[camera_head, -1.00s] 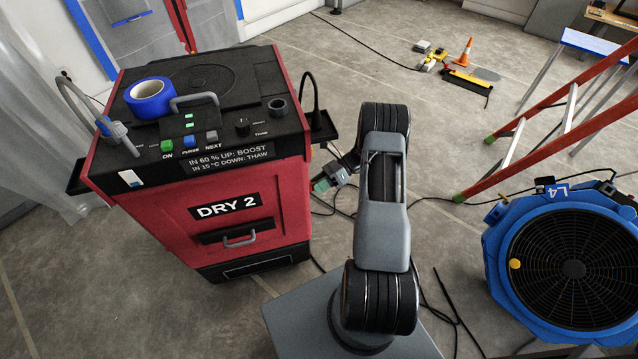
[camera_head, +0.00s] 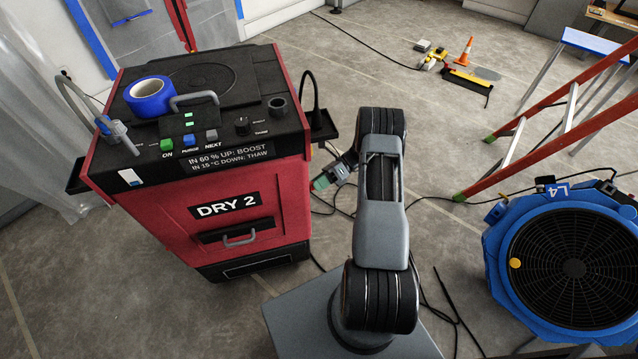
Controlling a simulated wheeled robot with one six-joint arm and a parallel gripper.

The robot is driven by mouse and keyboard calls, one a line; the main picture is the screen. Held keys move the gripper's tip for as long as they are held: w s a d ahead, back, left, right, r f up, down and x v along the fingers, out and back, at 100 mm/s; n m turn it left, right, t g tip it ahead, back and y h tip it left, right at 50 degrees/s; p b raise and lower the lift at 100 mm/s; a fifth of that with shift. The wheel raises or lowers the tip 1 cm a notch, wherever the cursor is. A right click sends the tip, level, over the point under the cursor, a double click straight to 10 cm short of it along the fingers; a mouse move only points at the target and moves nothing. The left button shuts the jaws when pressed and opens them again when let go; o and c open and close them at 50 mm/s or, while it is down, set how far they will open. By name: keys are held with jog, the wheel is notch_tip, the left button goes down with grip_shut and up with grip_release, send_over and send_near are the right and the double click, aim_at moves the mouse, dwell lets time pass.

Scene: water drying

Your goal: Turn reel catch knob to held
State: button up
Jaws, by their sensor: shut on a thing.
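My gripper (camera_head: 321,184) is small in view, just right of the red dryer cabinet (camera_head: 215,185) marked DRY 2. It points left toward the cabinet's right side. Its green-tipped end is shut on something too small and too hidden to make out. I cannot pick out the reel catch knob or read its setting; the cabinet's right side is turned away from view. A black knob (camera_head: 242,125) on the cabinet's top panel is a separate control with small labels beside it, and my gripper is well apart from it.
A black side shelf (camera_head: 323,128) juts out just above my gripper. Blue tape (camera_head: 150,96) lies on the cabinet top. Cables (camera_head: 440,297) cross the floor. A blue fan (camera_head: 567,262) and a red-legged ladder (camera_head: 560,125) stand to the right.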

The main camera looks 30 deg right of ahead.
jog(key=o, duration=0.9)
jog(key=v, duration=1.4)
jog(key=shift+a+r+b, duration=0.1)
jog(key=shift+b, duration=0.3)
